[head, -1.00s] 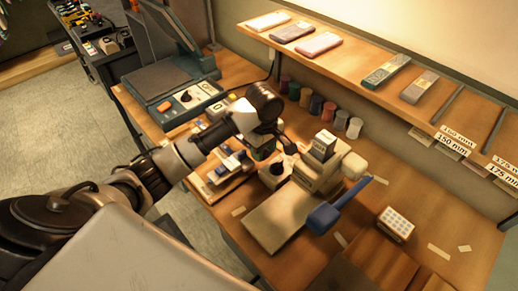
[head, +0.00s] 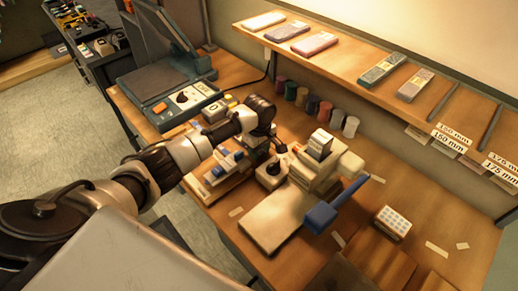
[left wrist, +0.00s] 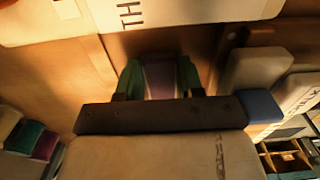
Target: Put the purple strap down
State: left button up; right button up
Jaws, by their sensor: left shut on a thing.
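My left gripper (left wrist: 160,80) is shut on a dull purple piece, the purple strap (left wrist: 159,74), which sits between its two green fingers in the left wrist view. Only part of the strap shows; a dark bar (left wrist: 160,115) cuts off its lower end. In the head view my left gripper (head: 268,150) points down over the workbench, beside a beige press with a blue lever (head: 335,205). The strap cannot be made out there. Whether it touches the bench top (head: 400,190) cannot be told. My right gripper is not in view.
Several spools (head: 325,110) stand in a row below a shelf (head: 350,60) with flat packs and size labels. A small white keypad-like box (head: 392,223) sits at the right. A grey-blue machine (head: 165,95) stands at the back left. Bare bench lies right of the press.

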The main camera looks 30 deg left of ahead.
pick_arm(q)
jog(key=o, duration=0.9)
jog(key=shift+f, duration=0.1)
jog(key=shift+o, duration=0.2)
notch_tip(320, 180, up, 12)
jog(key=shift+r, duration=0.2)
